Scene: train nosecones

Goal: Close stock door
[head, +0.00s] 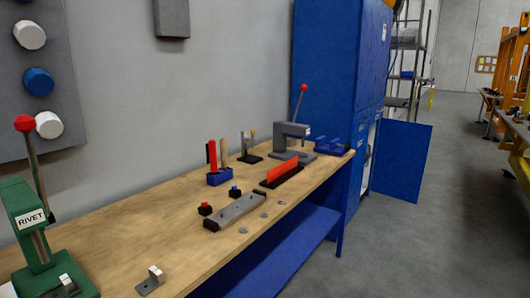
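The blue stock cabinet (337,70) stands against the wall at the back, past the far end of the workbench. Its lower door (402,160) is a flat blue panel that stands open, swung out to the right over the floor. Part of the cabinet's pale inside (366,160) shows in the gap between the body and the door. The cabinet's upper part looks closed. Neither of my grippers is in the head view.
A wooden workbench (130,232) runs along the left with a green rivet press (35,232), a grey press (292,138) and small tools on it. A metal shelf (408,60) stands behind the cabinet.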

